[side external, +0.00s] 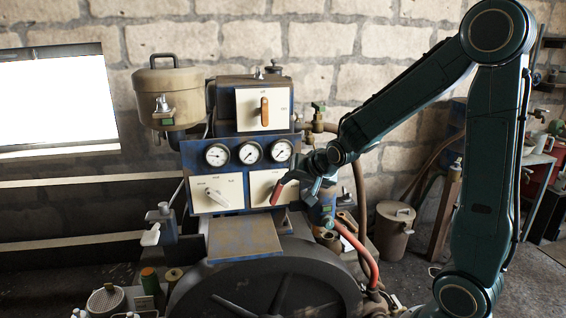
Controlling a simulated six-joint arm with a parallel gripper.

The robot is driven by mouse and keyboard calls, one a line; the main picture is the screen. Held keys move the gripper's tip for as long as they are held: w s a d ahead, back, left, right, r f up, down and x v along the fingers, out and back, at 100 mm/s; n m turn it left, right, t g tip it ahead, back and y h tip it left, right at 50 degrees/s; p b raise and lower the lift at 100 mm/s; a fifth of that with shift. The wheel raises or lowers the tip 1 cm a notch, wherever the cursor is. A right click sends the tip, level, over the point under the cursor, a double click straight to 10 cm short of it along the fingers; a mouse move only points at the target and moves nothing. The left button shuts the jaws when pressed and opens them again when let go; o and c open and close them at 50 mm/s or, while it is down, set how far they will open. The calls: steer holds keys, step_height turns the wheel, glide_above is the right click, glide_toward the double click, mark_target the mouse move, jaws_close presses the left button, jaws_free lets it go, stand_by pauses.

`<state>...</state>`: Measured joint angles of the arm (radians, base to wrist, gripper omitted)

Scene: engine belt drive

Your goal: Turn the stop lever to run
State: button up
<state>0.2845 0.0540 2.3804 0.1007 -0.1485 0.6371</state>
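A red lever (276,193) sits on the lower right white plate (259,186) of the blue engine panel. It slants, with its lower end to the left. The plate's lettering is too small to read, so I cannot be sure that this is the stop lever. My gripper (293,181) is at the right part of this plate, close to the upper end of the red lever, and hides part of the plate. I cannot tell whether it touches the lever or whether its fingers are open or shut.
A pale lever (217,198) is on the lower left plate, and an orange-brown upright handle (265,111) on the top plate. Several gauges (249,153) sit between. A flywheel (262,285) is below the panel. Hoses (360,252) and a brass valve (318,122) are close on the right.

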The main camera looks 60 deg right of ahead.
mark_target(277, 194)
steer(key=shift+x, duration=6.4)
steer(key=shift+c, duration=0.2)
jaws_close()
